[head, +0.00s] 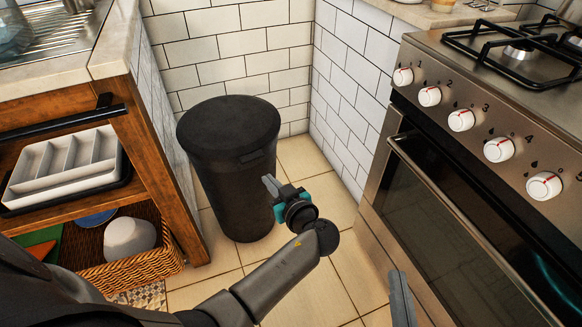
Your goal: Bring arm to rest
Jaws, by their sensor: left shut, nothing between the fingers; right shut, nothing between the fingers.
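My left arm (265,280) comes in from the lower left and reaches across the floor area. My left gripper (270,185) is at its end, shut and empty, in front of the dark lidded bin (228,135). Its fingers point up and to the left, over the bin's right side in the picture; I cannot tell whether they touch it. My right gripper (401,296) shows only as grey fingers at the bottom edge, in front of the oven. It is shut and empty, and the rest of its arm is out of view.
The steel oven (455,210) with knobs and a hob stands on the right. On the left, a wooden unit (150,160) holds a white cutlery tray (65,165) and a wicker basket (135,275) with a white bowl. White tiled walls close the back. Tiled floor shows between.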

